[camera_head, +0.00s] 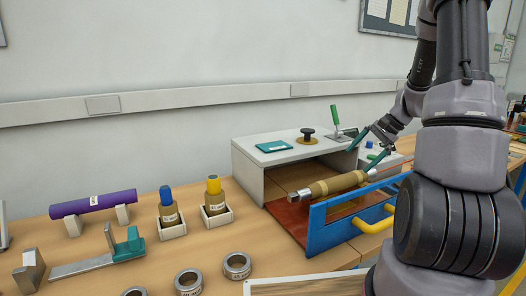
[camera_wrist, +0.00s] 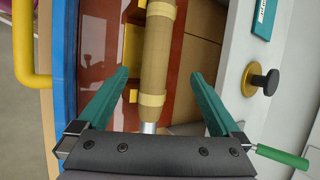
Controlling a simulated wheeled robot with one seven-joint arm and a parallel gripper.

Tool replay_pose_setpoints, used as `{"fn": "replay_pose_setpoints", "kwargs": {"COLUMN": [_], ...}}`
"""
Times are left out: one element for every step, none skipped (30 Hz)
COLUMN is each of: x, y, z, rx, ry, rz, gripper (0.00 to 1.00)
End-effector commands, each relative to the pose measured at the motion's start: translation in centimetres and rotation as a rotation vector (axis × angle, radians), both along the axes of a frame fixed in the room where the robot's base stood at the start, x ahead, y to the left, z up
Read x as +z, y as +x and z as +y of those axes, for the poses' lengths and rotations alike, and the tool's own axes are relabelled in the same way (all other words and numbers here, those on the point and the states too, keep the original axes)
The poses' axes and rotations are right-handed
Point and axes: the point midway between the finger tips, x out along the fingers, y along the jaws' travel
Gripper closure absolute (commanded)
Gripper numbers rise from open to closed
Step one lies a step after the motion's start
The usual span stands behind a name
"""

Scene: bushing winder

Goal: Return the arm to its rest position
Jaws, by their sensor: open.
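My gripper (camera_wrist: 163,95) is open, with its two teal fingers apart. In the wrist view a tan wound bushing (camera_wrist: 158,50) with yellowish bands and a metal end lies beyond and between the fingers; I cannot tell how far below them it is. In the head view the bushing (camera_head: 335,184) lies across the front of the white winder housing (camera_head: 250,172), above a reddish-brown base. My gripper (camera_head: 366,150) shows at the right of the housing, partly hidden by my arm, with one finger near the bushing's right end.
A blue front panel with a yellow handle (camera_head: 373,225) stands before the winder. A black knob (camera_head: 307,136), a teal pad (camera_head: 274,146) and a green-handled lever (camera_head: 336,117) are on top. A purple roll (camera_head: 93,204), two boxed bushings and several metal rings stand at left.

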Motion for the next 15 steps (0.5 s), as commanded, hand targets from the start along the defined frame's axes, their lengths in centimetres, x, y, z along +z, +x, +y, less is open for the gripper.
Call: {"fn": "replay_pose_setpoints", "kwargs": {"x": [1.5,2.4,3.7,4.7,5.6,6.9,7.8,8.6,9.8,10.6,11.4,12.4,13.1,13.8,14.7], "y": [-0.2,-0.5,-0.9,-1.2,-1.7,-2.2,-2.7,-3.2,-3.9,-4.4,-5.0,-5.7,-6.4,-7.0,-7.8], "z": [0.8,1.4,2.2,2.8,3.4,4.2,4.8,5.4,6.2,6.8,7.3,8.0,8.6,9.0,9.7], "rx": [0.024,0.039,0.061,0.077,0.096,0.117,0.136,0.152,0.173,0.189,0.204,0.225,0.239,0.254,0.271], "ry": [-0.021,-0.034,-0.054,-0.07,-0.088,-0.11,-0.128,-0.144,-0.168,-0.184,-0.2,-0.224,-0.241,-0.259,-0.28], "rz": [-0.019,-0.029,-0.042,-0.054,-0.066,-0.082,-0.094,-0.106,-0.124,-0.137,-0.15,-0.168,-0.182,-0.196,-0.216], "gripper": [0.0,0.0,0.0,0.0,0.0,0.0,0.0,0.0,0.0,0.0,0.0,0.0,0.0,0.0,0.0]}}
